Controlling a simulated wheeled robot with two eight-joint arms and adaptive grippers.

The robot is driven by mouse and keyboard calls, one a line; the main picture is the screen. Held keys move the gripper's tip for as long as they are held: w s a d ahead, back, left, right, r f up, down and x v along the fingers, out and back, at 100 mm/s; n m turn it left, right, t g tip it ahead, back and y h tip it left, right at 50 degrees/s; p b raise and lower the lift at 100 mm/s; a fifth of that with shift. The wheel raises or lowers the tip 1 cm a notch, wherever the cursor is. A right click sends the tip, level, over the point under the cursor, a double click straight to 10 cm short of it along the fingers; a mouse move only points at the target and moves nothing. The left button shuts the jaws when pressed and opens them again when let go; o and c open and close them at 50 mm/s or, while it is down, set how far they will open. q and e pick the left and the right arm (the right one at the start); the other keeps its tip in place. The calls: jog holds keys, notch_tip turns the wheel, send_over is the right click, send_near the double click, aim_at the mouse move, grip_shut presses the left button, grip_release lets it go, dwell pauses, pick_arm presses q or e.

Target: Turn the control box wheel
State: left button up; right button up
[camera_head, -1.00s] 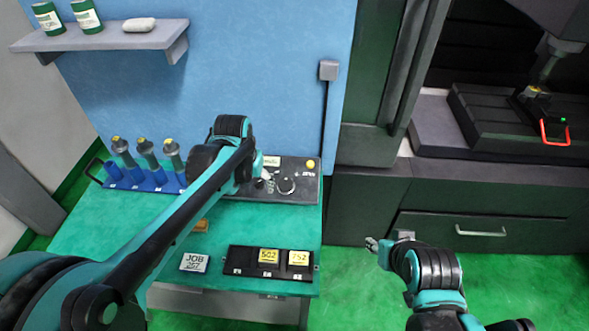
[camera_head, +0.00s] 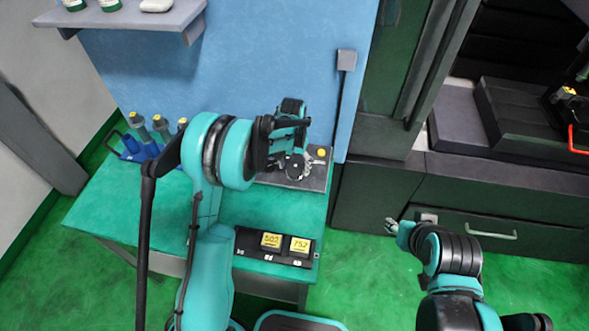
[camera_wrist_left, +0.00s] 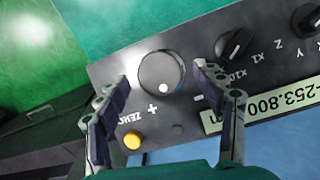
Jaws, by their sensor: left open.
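The control box (camera_head: 318,174) is a dark grey panel on the back of the green table. In the left wrist view the panel (camera_wrist_left: 185,110) carries a round wheel (camera_wrist_left: 162,73) with a white dot near its lower rim, between plus and minus marks. My left gripper (camera_head: 293,168) is over the box and hides part of it in the head view. In the left wrist view its two fingers (camera_wrist_left: 166,82) are apart, one on each side of the wheel, with gaps showing. My right gripper (camera_head: 391,226) hangs right of the table, too small to judge its opening.
The panel also has a yellow button (camera_wrist_left: 133,140), selector knobs (camera_wrist_left: 233,44) and a number display (camera_wrist_left: 262,105). A black tray with yellow-labelled blocks (camera_head: 274,247) lies at the table's front. A blue holder with several tools (camera_head: 140,150) stands at the left.

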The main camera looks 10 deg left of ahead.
pick_arm(q)
jog(key=shift+f, duration=0.8)
jog(key=c, duration=1.2)
jog(key=shift+o, duration=0.2)
